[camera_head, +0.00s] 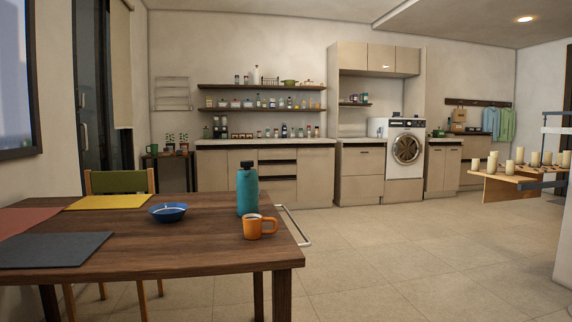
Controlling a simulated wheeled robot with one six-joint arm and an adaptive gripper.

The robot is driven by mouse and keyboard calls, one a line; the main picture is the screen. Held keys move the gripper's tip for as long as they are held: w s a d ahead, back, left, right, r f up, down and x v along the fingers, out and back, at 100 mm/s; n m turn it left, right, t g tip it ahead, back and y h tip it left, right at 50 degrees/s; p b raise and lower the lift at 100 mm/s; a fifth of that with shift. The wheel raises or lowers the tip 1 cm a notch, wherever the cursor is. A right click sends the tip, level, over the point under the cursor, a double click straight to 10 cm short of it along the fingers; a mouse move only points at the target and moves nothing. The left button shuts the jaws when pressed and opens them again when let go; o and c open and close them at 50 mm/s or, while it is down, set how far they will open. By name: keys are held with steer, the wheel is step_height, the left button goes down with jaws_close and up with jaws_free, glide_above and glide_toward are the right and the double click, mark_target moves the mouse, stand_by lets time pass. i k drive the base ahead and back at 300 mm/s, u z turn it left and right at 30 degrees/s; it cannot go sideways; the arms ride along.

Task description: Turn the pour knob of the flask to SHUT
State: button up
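A teal flask (247,193) with a black top (246,166) stands upright on the dark wooden table (150,255), near its right end. The top is small in this view, and I cannot make out the pour knob's setting. My gripper is not in view.
An orange mug (259,227) stands just in front of the flask, to its right. A blue bowl (168,212) and yellow (109,202), dark grey (56,250) and red (27,222) mats lie farther left. A pale bent rail (294,226) shows beyond the table's right edge. Open floor (400,255) lies right.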

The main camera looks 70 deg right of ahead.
mark_target(245, 164)
steer(key=z, duration=0.85)
steer(key=i, duration=0.7)
steer(key=z, duration=0.75)
